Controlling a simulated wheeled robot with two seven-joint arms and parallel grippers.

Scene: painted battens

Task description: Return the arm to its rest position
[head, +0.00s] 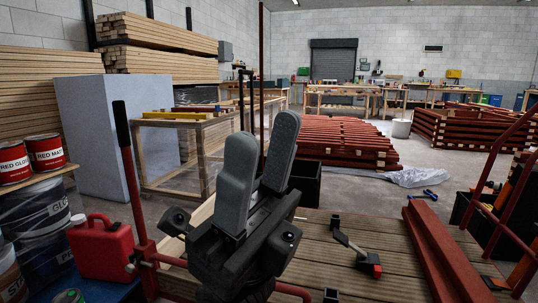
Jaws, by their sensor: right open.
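My right gripper (262,130) fills the lower middle of the head view, its two grey fingers pointing up and away. The fingers stand apart with a gap between them, and I see nothing held there. The gripper is above the left part of a slatted wooden deck (330,230) and hides some of it. My left gripper is not in this view.
Red battens (440,250) lie on the deck's right side. A dark tool with a red end (357,255) lies near its middle. A red upright (133,180) and red jerrycan (101,247) stand left. Stacked red battens (345,142) lie behind.

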